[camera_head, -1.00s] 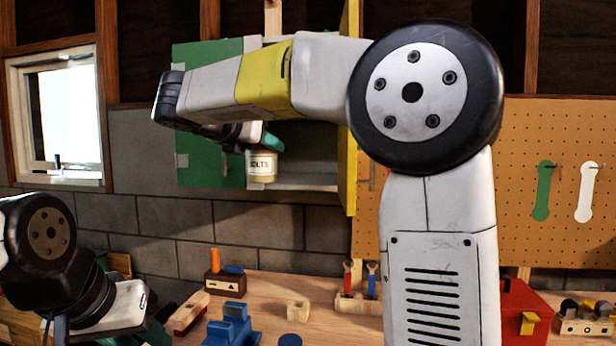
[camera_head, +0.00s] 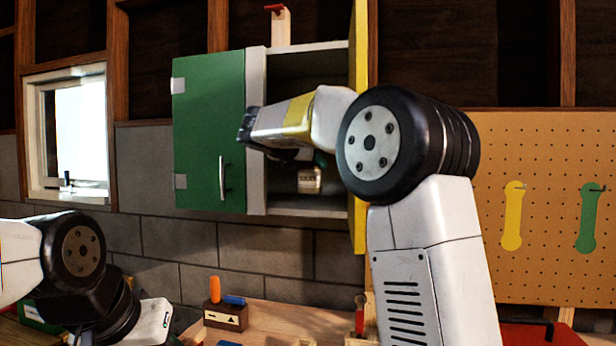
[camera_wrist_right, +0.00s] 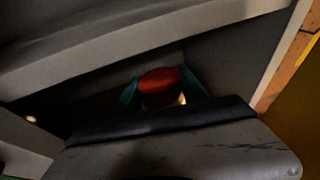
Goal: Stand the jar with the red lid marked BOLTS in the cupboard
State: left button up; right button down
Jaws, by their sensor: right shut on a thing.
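The jar (camera_head: 310,181) is pale with a dark label whose letters are too small to read now. Its red lid (camera_wrist_right: 160,84) shows in the right wrist view between two teal fingers. My right gripper (camera_head: 318,160) is shut on the jar and holds it upright at the cupboard's opening, just above its bottom board (camera_head: 300,208). I cannot tell how deep inside it is. The cupboard (camera_head: 256,130) hangs on the wall, its green door (camera_head: 209,130) swung open to the left. My arm hides part of the opening. My left gripper's fingers are out of view.
A yellow panel (camera_head: 359,230) stands along the cupboard's right side. Below, the workbench (camera_head: 270,315) carries a wooden block with an orange-handled tool (camera_head: 215,289). A window (camera_head: 80,130) is at left.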

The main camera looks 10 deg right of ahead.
aim_at(306, 168)
jog(key=shift+w+d+f, duration=0.65)
jog(key=shift+w+f, duration=0.2)
jog(key=shift+w, duration=0.1)
jog(key=shift+w+d+f, duration=0.6)
jog(key=shift+w+f, duration=0.25)
jog(key=shift+w, duration=0.05)
jog(key=shift+f, duration=0.15)
jog(key=c, duration=0.6)
grip_release()
jog(key=v, duration=1.2)
